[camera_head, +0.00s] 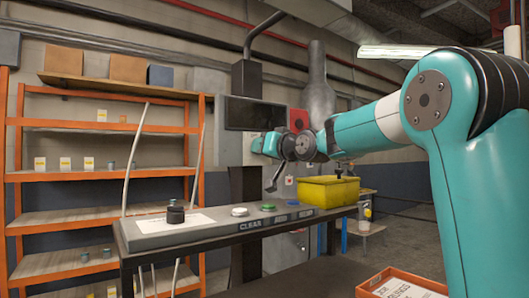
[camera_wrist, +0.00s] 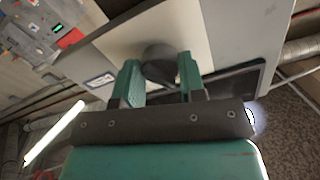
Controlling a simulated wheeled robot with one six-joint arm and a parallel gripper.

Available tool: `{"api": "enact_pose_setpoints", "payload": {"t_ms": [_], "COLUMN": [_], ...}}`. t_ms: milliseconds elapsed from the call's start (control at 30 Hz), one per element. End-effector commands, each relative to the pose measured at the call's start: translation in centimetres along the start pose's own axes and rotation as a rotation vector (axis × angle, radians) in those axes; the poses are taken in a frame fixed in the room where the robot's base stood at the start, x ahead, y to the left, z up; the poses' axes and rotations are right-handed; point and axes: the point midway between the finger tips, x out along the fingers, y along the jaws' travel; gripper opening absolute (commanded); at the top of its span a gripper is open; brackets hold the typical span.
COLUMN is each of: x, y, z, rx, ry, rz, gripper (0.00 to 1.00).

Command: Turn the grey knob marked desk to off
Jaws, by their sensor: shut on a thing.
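In the wrist view, my gripper (camera_wrist: 159,76) has its two teal fingers on either side of a dark grey round knob (camera_wrist: 158,57), shut on it. The knob sits on a cream plate (camera_wrist: 205,40) fixed to a grey panel. The fingers hide the sides of the knob. I cannot read any marking or see which way the knob points. In the head view, my arm reaches in from the right, and its teal end is near the wall beside a dark screen (camera_head: 262,114); the held knob cannot be made out there.
A grey console (camera_head: 150,238) on the bench carries a black round knob (camera_head: 175,212) and white, green and blue buttons. A yellow bin (camera_head: 328,191) stands to its right. Orange shelves (camera_head: 75,173) are at left. An orange crate (camera_head: 368,286) is at lower right.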

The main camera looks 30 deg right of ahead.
Motion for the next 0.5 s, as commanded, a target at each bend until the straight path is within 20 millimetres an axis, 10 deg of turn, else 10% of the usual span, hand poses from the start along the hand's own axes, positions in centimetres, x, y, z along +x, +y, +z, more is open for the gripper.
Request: {"api": "enact_pose_setpoints", "payload": {"t_ms": [267,300,500], "x": [0.01,0.01,0.0], "y": [0.11,0.11,0.08], "z": [0.16,0.16,0.09], "rx": [-0.001,-0.001,-0.001], "ry": [-0.004,-0.004,-0.002], "rz": [0.003,0.003,0.002], "gripper": [0.14,0.44,0.63]}}
